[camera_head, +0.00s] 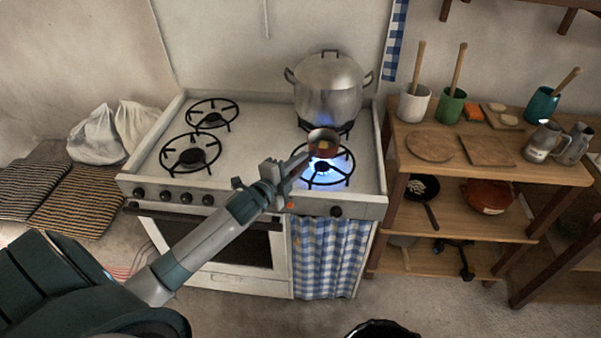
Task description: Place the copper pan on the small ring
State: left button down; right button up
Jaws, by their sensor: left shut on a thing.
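The small copper pan (323,150) is over the front right ring (345,178), where a blue flame burns. My right gripper is out of view.
A large lidded steel pot (328,88) stands on the back right ring, close behind the pan. Two left rings (190,156) are bare. A wooden shelf (545,173) with jars, boards and jugs stands right of the stove (150,178).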

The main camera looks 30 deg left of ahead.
pick_arm(q)
jog(key=shift+f, duration=0.5)
notch_tip(320, 180, down, 2)
jog(key=shift+p, duration=0.55)
jog(key=shift+f, duration=0.6)
jog(key=c, duration=1.6)
grip_release()
